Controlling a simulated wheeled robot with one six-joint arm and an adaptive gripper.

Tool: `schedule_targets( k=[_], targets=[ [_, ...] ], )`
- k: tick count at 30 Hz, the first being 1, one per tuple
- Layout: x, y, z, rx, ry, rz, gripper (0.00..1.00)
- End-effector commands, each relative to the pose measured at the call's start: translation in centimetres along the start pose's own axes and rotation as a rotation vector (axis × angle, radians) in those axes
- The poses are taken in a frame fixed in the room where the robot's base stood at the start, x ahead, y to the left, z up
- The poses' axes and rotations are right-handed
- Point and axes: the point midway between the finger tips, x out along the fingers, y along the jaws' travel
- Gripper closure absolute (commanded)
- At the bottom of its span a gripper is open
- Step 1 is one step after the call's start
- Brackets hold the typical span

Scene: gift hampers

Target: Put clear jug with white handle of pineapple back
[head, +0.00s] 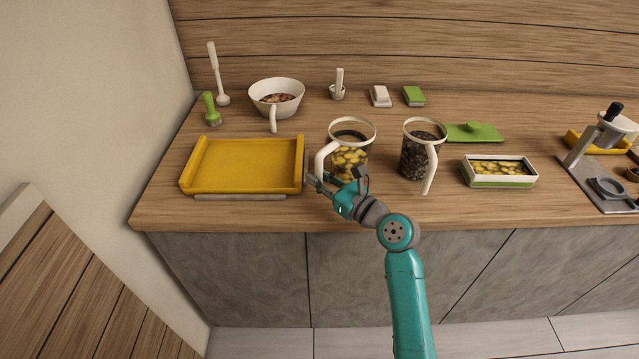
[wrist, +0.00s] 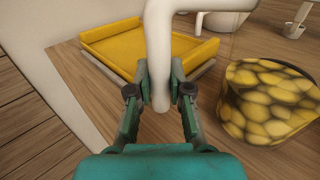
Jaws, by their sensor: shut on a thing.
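The clear jug with white handle of pineapple (head: 349,160) stands upright at the counter's front middle, holding yellow chunks. Its white handle (head: 322,161) is on its left side. My gripper (head: 318,184) is shut on the lower end of that handle. In the wrist view the handle (wrist: 159,60) runs down between my two fingers (wrist: 160,92), and the yellow chunks (wrist: 268,100) show at the right. I cannot tell whether the jug's base touches the counter.
A yellow tray (head: 188,180) is close on the left. A second jug (head: 418,155) with dark contents stands to the right, handle forward. Behind are a white bowl (head: 262,100) and a green lid (head: 474,134). A rectangular container (head: 500,182) of yellow pieces is farther right. The counter (head: 270,212) is bare in front.

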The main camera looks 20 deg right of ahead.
Motion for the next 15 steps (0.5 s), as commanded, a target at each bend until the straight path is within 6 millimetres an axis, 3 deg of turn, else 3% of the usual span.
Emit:
schedule_targets(
  k=[5,15],
  targets=[
    [0.0,0.0,-1.7,0.0,-0.001,0.0,1.0],
    [0.0,0.0,-1.9,-0.001,-0.002,0.0,1.0]
  ],
)
